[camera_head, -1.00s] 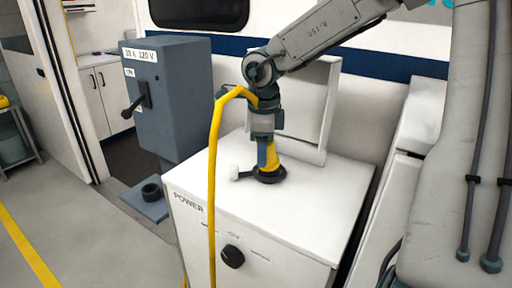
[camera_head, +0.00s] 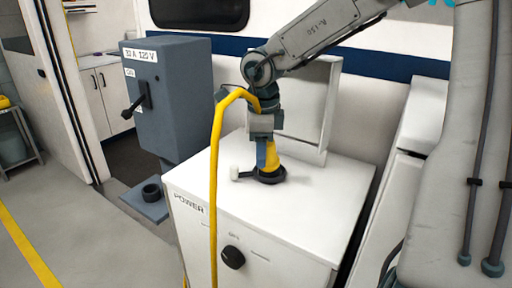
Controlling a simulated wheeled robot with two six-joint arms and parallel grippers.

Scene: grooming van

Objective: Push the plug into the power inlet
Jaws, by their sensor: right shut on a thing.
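The yellow plug (camera_head: 271,158) stands upright at the power inlet (camera_head: 270,177), a dark round fitting on top of the white power cabinet (camera_head: 315,214). My right gripper (camera_head: 266,155) points straight down and is shut on the plug. The plug's lower end meets the black ring of the inlet; how deep it sits inside is hidden. A yellow cable (camera_head: 214,185) loops up from behind the gripper and hangs down in front of the cabinet. My left gripper is not in view.
A grey switch box (camera_head: 180,100) with a black lever stands left of the cabinet. A white upright panel (camera_head: 312,105) stands behind the inlet. A black dial (camera_head: 232,257) is on the cabinet front.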

